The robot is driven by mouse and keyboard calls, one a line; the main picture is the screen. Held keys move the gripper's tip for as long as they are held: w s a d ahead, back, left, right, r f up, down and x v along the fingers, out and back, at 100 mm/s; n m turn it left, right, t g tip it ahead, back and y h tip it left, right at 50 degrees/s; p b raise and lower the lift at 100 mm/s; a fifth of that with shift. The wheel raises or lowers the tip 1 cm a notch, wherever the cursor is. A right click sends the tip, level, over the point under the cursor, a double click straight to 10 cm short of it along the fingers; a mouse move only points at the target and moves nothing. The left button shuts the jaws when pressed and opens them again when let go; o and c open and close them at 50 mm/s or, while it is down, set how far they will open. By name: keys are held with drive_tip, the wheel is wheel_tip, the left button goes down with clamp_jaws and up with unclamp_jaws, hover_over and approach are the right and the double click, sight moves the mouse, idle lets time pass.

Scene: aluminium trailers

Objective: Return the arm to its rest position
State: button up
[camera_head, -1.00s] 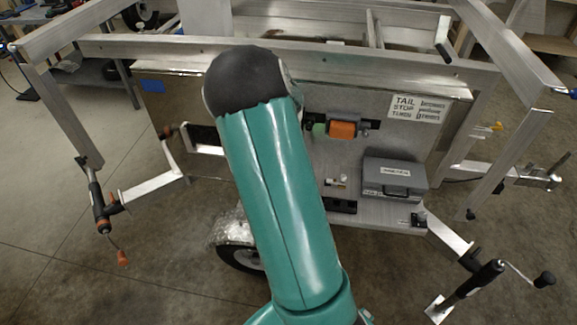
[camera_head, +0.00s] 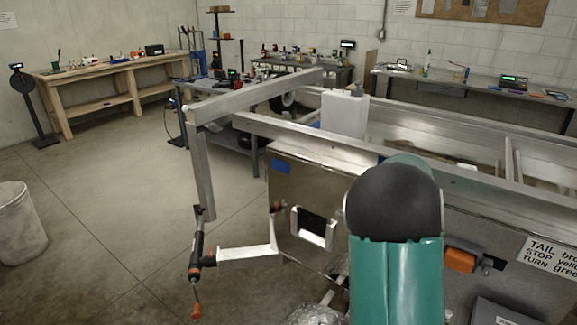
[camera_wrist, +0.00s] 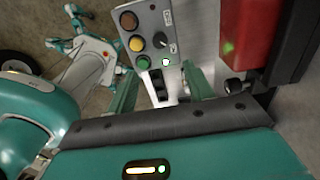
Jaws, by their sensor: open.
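My arm (camera_head: 396,270) rises teal from the bottom right of the head view and ends in a black rounded joint. My gripper is not visible in that view. In the wrist view my gripper (camera_wrist: 159,76) shows two teal fingers standing apart. A grey control panel (camera_wrist: 152,22) with round coloured buttons lies beyond the fingertips. A small black part (camera_wrist: 159,88) shows between the fingers. I see no object held. I cannot tell whether the fingers touch the panel.
The aluminium trailer (camera_head: 290,128) and its tail panel fill the right of the head view. A white bin (camera_head: 18,225) is at far left. A red box (camera_wrist: 265,40) is close right in the wrist view.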

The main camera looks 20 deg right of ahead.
drive_tip(key=s+a+r+n+t+y, duration=0.1)
drive_tip(key=s+a+r+n+t, duration=0.15)
drive_tip(key=a+r+n, duration=0.6)
drive_tip(key=s+a+r+n+t, duration=0.1)
drive_tip(key=s+a+r+n, duration=0.4)
drive_tip(key=a, duration=0.7)
drive_tip(key=s+a+r+n+t+h, duration=0.1)
drive_tip(key=s+a+r+n+t, duration=0.1)
drive_tip(key=s+a+n, duration=0.7)
drive_tip(key=a+n, duration=0.2)
drive_tip(key=n, duration=0.4)
drive_tip(key=shift+s+r, duration=0.3)
drive_tip(key=shift+r, duration=0.1)
